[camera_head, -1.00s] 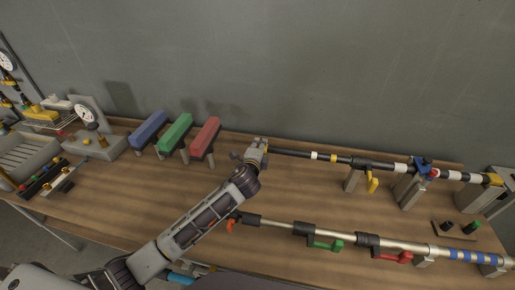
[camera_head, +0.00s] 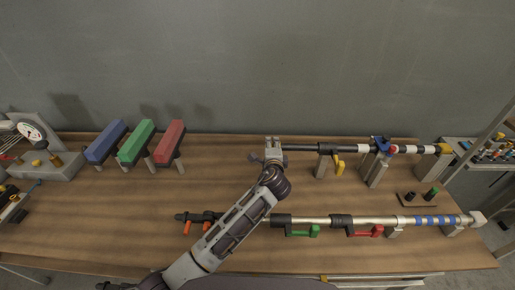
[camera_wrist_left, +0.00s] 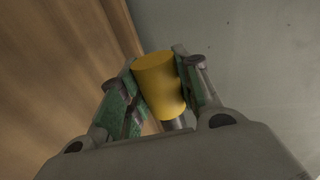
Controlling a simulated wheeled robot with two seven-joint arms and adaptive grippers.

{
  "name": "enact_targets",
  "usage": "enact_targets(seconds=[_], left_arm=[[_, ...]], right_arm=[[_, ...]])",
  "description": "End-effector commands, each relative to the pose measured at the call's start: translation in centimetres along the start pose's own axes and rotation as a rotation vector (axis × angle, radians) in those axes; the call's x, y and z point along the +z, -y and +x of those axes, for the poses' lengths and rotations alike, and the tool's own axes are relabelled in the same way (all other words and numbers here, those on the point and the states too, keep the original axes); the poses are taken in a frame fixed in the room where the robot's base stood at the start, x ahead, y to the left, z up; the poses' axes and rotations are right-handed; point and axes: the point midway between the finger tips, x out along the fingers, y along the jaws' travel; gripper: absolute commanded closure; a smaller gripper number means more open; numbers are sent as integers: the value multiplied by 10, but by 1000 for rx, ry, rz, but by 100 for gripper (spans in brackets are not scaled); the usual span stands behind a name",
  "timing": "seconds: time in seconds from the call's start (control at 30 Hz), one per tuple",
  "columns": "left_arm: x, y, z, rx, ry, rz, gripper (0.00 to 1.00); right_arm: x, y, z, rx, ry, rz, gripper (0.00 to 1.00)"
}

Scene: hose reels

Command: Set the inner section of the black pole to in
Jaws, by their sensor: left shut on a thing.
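The black pole (camera_head: 345,148) lies along the back of the table on grey supports. A yellow lever (camera_head: 339,168) hangs under it beside the first support. Its thinner inner section (camera_head: 300,147) shows as a short dark length between my left gripper and the thicker part. My left gripper (camera_head: 273,148) is at the pole's left end. In the left wrist view its fingers are shut around a yellow cylindrical end piece (camera_wrist_left: 158,80). That piece is hidden by the fingers in the head view. My right gripper is not in view.
A silver pole (camera_head: 310,220) with green and red levers lies in front, partly behind my left arm. Blue (camera_head: 105,142), green (camera_head: 136,142) and red (camera_head: 170,143) blocks on posts stand left. A blue clamp (camera_head: 382,143) sits on the black pole's right part.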

Motion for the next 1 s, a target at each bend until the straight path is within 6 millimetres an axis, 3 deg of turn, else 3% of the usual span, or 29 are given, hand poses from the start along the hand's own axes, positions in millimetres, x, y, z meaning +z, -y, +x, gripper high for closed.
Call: enact_targets(seconds=[0.1, 0.3, 0.8, 0.83, 1.0], left_arm=[[-18, -1, 0, 1, -2, 0, 100], [-36, -1, 0, 1, 0, -1, 100], [-42, -1, 0, 1, -2, 0, 100], [-42, -1, 0, 1, -2, 0, 64], [-42, -1, 0, 1, -1, 0, 44]], right_arm=[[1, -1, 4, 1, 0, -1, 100], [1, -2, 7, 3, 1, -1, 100], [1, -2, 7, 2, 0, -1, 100], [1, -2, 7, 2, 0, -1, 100], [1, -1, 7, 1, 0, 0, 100]])
